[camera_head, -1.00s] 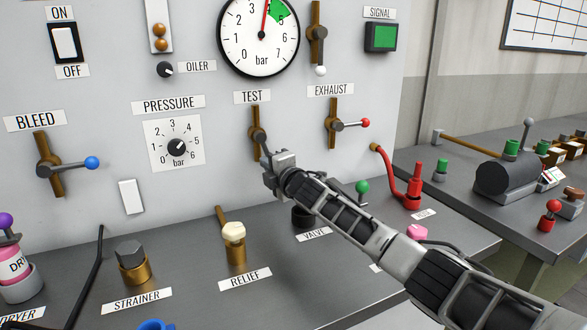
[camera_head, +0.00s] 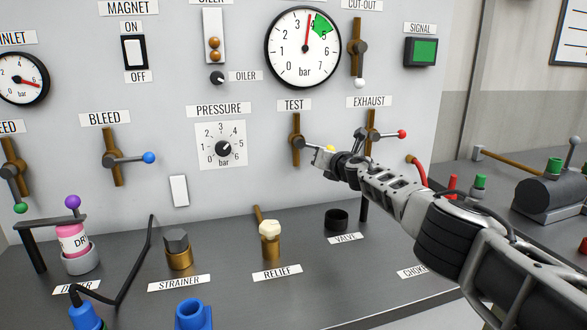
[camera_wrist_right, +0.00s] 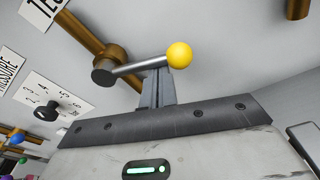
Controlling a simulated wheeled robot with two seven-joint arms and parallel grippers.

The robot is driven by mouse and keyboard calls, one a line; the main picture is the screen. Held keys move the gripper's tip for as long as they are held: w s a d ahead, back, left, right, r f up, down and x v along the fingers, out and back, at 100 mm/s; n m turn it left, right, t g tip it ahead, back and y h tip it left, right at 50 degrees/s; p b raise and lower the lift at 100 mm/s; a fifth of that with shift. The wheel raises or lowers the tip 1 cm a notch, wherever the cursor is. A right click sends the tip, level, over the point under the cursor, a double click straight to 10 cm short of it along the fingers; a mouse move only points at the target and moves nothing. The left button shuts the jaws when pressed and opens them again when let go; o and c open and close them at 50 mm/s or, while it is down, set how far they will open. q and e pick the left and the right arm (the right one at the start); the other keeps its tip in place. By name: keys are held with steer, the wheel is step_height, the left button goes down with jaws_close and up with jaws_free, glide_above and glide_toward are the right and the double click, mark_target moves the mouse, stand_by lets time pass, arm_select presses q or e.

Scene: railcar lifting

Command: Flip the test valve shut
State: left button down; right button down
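The test valve (camera_head: 297,141) sits on a brass pipe on the panel under the TEST label. Its lever points right, roughly crosswise to the pipe, and ends in a yellow ball (camera_head: 330,149). In the right wrist view the ball (camera_wrist_right: 179,54) and the grey lever (camera_wrist_right: 138,67) show clearly. My right gripper (camera_head: 317,158) is at the lever from below. Its fingers (camera_wrist_right: 157,86) look closed together, against or very close to the lever beside the ball; exact contact is hard to tell. My left gripper is not in view.
The exhaust valve (camera_head: 370,133) with a red-ball lever is just right of my right gripper. The pressure knob (camera_head: 223,148) is to the left. A relief valve (camera_head: 270,243) and a dark valve cup (camera_head: 336,220) stand on the bench below.

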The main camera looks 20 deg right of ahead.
arm_select(q)
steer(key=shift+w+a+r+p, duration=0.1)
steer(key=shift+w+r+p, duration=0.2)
steer(key=shift+p, duration=0.15)
arm_select(e)
steer(key=shift+d+r, duration=0.3)
steer(key=shift+r, duration=0.6)
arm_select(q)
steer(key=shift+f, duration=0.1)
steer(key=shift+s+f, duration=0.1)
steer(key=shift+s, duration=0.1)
